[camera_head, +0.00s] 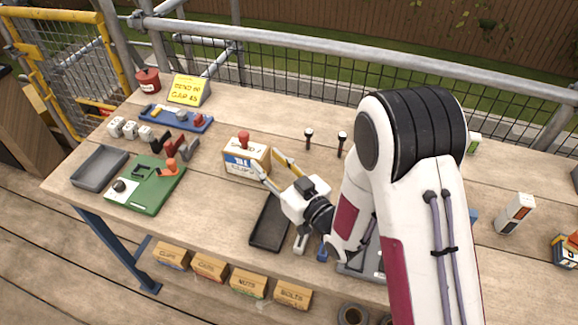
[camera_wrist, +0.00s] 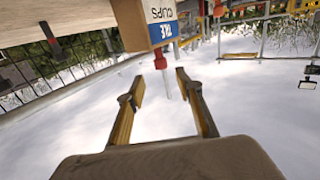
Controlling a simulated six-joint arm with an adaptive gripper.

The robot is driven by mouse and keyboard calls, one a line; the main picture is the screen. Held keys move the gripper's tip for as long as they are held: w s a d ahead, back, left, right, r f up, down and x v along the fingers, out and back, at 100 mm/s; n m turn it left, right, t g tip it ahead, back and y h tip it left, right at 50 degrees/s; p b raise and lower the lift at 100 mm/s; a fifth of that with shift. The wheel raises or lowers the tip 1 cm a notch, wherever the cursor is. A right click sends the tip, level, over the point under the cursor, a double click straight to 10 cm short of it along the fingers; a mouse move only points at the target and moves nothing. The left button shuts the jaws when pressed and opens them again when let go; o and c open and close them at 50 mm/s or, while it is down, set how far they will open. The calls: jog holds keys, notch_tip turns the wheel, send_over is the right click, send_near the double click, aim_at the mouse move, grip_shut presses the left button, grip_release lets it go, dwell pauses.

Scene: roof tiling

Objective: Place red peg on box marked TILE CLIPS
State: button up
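The box marked TILE CLIPS (camera_head: 238,165) is a cardboard box with a blue-and-white label, on the bench left of my gripper. It shows upside down in the wrist view (camera_wrist: 158,14). The red peg (camera_head: 243,137) stands upright on top of this box in the head view. My gripper (camera_head: 268,163) is just right of the box, with its fingers apart. In the wrist view, the fingertips (camera_wrist: 170,68) are apart, with no held object clear between them. A small red part and a pale rod show near them, too unclear to identify.
A black tray (camera_head: 268,224) lies below my gripper, and two dark upright pegs (camera_head: 309,139) stand behind it. A green board (camera_head: 148,190), a grey tray (camera_head: 99,167) and a blue rack (camera_head: 176,119) are to the left. Labelled bins (camera_head: 210,267) hang below the front edge.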

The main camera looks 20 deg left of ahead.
jog(key=shift+d+r, duration=0.1)
jog(key=w+d+r+m+h, duration=0.15)
jog(key=d+r+h, duration=0.25)
jog(key=d, duration=0.5)
jog(key=d+r+m+h, duration=0.25)
jog(key=d+r, duration=0.25)
jog(key=d, duration=0.3)
jog(key=w+d+r+m+h, duration=0.15)
jog(key=d+r+h, duration=0.25)
jog(key=d, duration=0.5)
jog(key=s+d+r+m+g+h, duration=0.2)
jog(key=s+d+r+m+h, duration=0.1)
jog(key=s+d, duration=0.9)
jog(key=s+d+m+g, duration=0.2)
jog(key=s, duration=1.4)
jog(key=shift+f+h, duration=0.25)
jog(key=shift+h, duration=0.1)
jog(key=shift+m, duration=0.25)
